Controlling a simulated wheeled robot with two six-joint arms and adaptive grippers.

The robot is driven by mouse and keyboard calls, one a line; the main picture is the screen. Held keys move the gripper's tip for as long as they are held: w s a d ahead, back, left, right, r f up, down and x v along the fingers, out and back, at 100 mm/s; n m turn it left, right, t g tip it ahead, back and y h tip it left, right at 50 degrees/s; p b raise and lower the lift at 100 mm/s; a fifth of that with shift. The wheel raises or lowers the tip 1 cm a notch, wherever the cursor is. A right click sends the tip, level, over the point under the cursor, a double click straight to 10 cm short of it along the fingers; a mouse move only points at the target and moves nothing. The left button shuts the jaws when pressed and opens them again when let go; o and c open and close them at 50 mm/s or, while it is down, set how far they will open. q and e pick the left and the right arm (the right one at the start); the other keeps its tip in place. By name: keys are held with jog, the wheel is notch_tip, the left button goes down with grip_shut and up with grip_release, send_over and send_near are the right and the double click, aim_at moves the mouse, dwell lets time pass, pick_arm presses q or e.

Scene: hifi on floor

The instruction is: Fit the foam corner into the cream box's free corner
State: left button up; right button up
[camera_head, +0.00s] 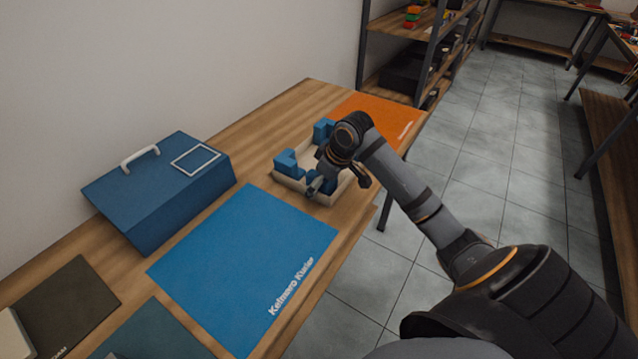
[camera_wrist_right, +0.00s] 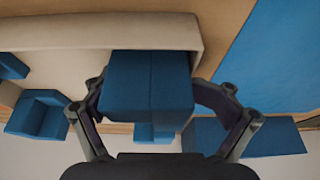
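The cream box (camera_head: 289,182) sits on the wooden table; its wall also shows across the top of the right wrist view (camera_wrist_right: 60,32). Blue foam corners stand in it: one at the left (camera_head: 287,162), one at the far side (camera_head: 322,130). My right gripper (camera_wrist_right: 147,95) is over the box's near end, its fingers closed around a blue foam corner (camera_wrist_right: 146,85). That foam overlaps the box wall in the wrist view; I cannot tell whether it is seated or touching the floor of the box. In the head view my gripper partly hides it. My left gripper is not in view.
A blue mat (camera_head: 240,260) lies left of the box and an orange mat (camera_head: 376,115) behind it. A blue case (camera_head: 160,190) with a white handle stands farther left. The table's front edge is close to the box. Shelves (camera_head: 420,60) stand behind.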

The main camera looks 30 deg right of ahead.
jog(key=shift+a+r, duration=0.15)
jog(key=shift+r, duration=0.1)
jog(key=p+v, duration=0.1)
jog(key=v, duration=1.1)
dwell(0.4)
